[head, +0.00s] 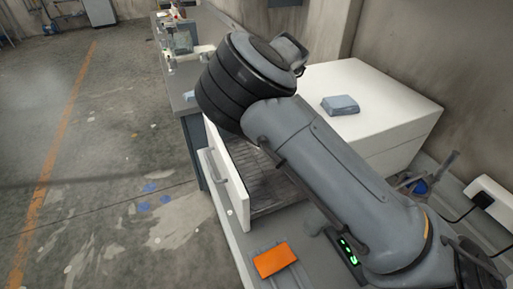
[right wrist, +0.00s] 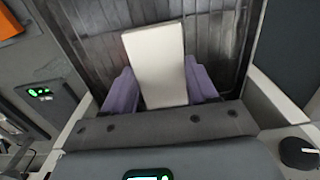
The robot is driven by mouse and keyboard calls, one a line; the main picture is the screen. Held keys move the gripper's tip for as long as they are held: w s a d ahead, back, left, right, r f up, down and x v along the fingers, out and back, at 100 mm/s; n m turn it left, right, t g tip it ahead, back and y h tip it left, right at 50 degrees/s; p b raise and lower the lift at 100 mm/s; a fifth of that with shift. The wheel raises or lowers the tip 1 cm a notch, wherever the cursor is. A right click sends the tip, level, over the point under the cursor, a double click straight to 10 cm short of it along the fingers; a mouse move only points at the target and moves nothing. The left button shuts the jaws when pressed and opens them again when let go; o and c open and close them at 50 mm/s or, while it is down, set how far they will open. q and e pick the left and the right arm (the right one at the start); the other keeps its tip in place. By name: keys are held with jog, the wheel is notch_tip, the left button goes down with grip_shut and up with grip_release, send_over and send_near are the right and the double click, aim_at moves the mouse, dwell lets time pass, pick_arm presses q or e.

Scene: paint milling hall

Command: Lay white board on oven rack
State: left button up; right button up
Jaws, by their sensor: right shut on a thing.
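The white board (right wrist: 156,62) is between the purple fingers of my right gripper (right wrist: 160,82) in the right wrist view. The gripper is shut on it. Beyond the board is the dark, ribbed interior of the oven; I cannot tell whether the board touches the rack. In the head view the white oven (head: 405,120) stands with its door (head: 228,178) open on the left. The dark slatted rack (head: 268,188) shows partly beneath my right arm, which hides the right gripper and the board there. My left gripper is not in view.
An orange block (head: 275,260) lies on the grey bench in front of the oven, near a device with a green display (head: 348,250). A blue-grey folded item (head: 340,105) lies on the oven top. A long bench (head: 183,95) runs behind. The floor at left is mostly open.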

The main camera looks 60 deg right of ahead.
jog(key=w+f, duration=0.1)
jog(key=w, duration=0.1)
jog(key=w+d+f, duration=0.1)
jog(key=w, duration=0.1)
jog(key=w+d+f, duration=0.1)
jog(key=w+f, duration=0.1)
jog(key=shift+w+d, duration=0.15)
jog(key=shift+d, duration=0.05)
jog(key=shift+f+b, duration=0.65)
jog(key=shift+f, duration=1.35)
jog(key=shift+f, duration=0.15)
jog(key=o, duration=1.1)
jog(key=shift+c, duration=0.2)
